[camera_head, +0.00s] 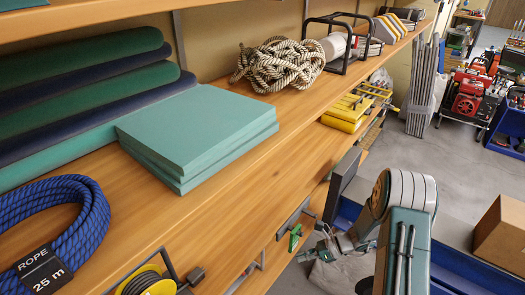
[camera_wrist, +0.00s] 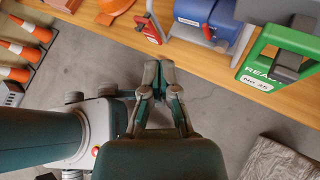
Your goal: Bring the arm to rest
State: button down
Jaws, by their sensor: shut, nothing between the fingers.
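My gripper (camera_wrist: 159,68) shows in the wrist view with its two dark fingers together and nothing between them. It is over the grey floor, with its tips near the edge of a wooden shelf (camera_wrist: 217,75). In the head view my arm is folded at the lower right, beside the shelf front. The gripper end there is small and partly hidden by the arm, low near the shelf edge.
The head view shows a wooden shelf with green pads (camera_head: 200,135), a coiled rope (camera_head: 279,64) and a blue rope (camera_head: 55,230). A cardboard box (camera_head: 500,235) stands at right. The wrist view shows a green frame (camera_wrist: 285,55) and orange cones (camera_wrist: 30,45). Grey floor is open.

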jog(key=s+r+n+h, duration=0.35)
jog(key=r+n, duration=0.25)
jog(key=r, duration=0.5)
jog(key=s+r+n+h, duration=0.3)
jog(key=s+r+n, duration=0.15)
jog(key=r, duration=0.65)
jog(key=s+d+r+n+t+h, duration=0.3)
jog(key=s+r+n+t+h, duration=0.3)
jog(key=s+r+n, duration=0.4)
jog(key=s+r, duration=0.2)
jog(key=s, duration=0.2)
jog(key=shift+r, duration=0.4)
jog(key=c, duration=1.2)
grip_release()
jog(key=shift+s+d+r+n, duration=0.1)
jog(key=shift+s+n, duration=0.05)
jog(key=shift+n, duration=0.1)
jog(key=o, duration=0.6)
jog(key=shift+s, duration=0.1)
